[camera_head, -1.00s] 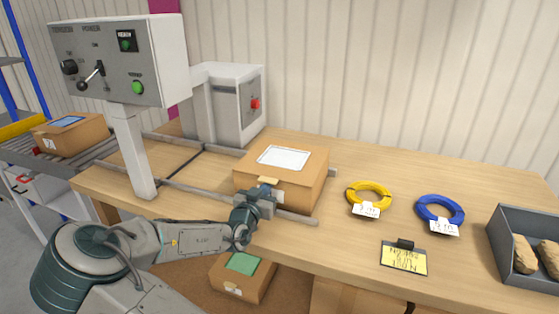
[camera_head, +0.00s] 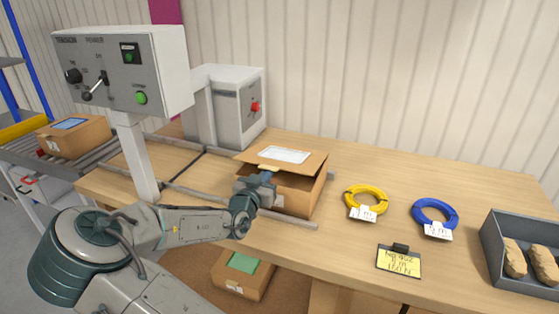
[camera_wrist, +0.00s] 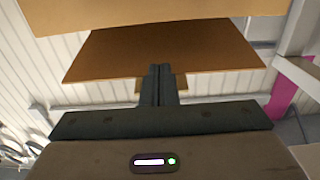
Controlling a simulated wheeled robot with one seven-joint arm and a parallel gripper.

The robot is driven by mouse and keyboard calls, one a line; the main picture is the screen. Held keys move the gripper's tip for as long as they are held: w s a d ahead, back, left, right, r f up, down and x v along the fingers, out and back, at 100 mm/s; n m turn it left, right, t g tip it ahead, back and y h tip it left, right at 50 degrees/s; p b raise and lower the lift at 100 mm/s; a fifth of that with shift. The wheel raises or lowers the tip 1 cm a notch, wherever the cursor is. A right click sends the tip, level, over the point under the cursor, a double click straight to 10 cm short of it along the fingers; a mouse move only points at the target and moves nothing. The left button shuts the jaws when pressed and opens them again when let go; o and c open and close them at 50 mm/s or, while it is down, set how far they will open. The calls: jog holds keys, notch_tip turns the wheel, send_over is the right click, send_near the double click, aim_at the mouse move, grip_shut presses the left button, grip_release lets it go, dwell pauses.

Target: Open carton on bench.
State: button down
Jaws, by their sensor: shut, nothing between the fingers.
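The brown cardboard carton (camera_head: 300,196) stands on the wooden bench. Its lid (camera_head: 308,160), with a white label on top, is tilted up at the front, and a dark gap shows beneath the front edge. My gripper (camera_head: 268,178) is at the front of the carton, by the tan tab under the lid's edge. In the wrist view my gripper (camera_wrist: 160,70) has its fingers together with nothing between them, in front of brown cardboard panels (camera_wrist: 165,48). Whether the fingers touch the lid I cannot tell. The carton's inside is hidden.
Metal rails (camera_head: 240,204) run along the bench by the carton. A control panel on a post (camera_head: 139,160) and a grey machine (camera_head: 230,105) stand left. A yellow coil (camera_head: 352,199), blue coil (camera_head: 421,217), yellow sign (camera_head: 399,263) and grey tray (camera_head: 500,262) are right.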

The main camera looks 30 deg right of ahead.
jog(key=shift+r, duration=0.5)
jog(key=shift+w+d+r+p, duration=0.55)
jog(key=shift+d+r, duration=0.2)
jog(key=shift+r, duration=0.4)
jog(key=shift+w+d+r+p, duration=0.5)
jog(key=shift+w+d+r, duration=0.25)
jog(key=shift+r, duration=0.35)
jog(key=shift+w+d+r+p, duration=0.5)
jog(key=shift+d+r, duration=0.3)
jog(key=shift+r, duration=0.35)
jog(key=shift+d+r, duration=0.1)
jog(key=w+d+r+p, duration=0.1)
jog(key=w+d+r, duration=0.4)
jog(key=d+r, duration=0.1)
jog(key=shift+d, duration=0.1)
